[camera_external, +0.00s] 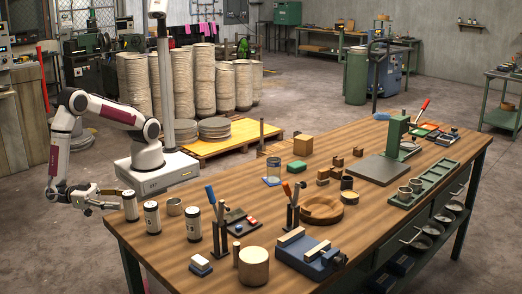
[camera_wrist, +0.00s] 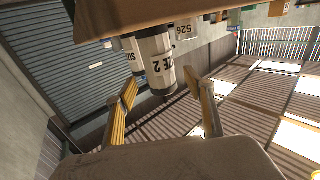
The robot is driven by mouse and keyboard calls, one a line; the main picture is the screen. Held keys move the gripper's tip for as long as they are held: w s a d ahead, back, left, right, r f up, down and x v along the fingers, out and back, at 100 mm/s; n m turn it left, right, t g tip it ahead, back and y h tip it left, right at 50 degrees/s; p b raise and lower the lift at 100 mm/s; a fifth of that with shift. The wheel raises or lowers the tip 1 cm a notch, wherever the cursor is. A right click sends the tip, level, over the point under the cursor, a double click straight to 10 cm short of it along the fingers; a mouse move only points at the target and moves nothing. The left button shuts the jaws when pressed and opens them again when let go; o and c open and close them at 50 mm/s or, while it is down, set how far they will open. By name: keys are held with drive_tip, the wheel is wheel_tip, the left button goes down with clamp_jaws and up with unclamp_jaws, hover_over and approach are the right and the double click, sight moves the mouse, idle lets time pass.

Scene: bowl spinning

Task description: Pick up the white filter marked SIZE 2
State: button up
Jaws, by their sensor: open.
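The white filter marked SIZE 2 (camera_wrist: 155,60) is a cylinder with dark ends. In the wrist view, its label is upside down and partly cut to "ZE 2". My gripper (camera_wrist: 162,84) is open, with yellow-padded fingers on either side of the filter's near end; I cannot tell if they touch it. In the external view, my gripper (camera_external: 119,198) is at the table's left corner, beside the leftmost filter (camera_external: 130,207), whose label is too small to read. Two similar filters stand to its right, one in the middle (camera_external: 152,218) and one farther along (camera_external: 193,224).
The wooden table (camera_external: 225,185) is crowded. A blue-handled tool (camera_external: 211,195), a dark tray (camera_external: 240,222) and a blue vise (camera_external: 308,254) are to the right. Open floor lies left of the table.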

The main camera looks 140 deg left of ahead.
sight(129, 200)
drive_tip(key=shift+x, duration=2.1)
drive_tip(key=shift+s, duration=0.1)
drive_tip(key=c, duration=1.3)
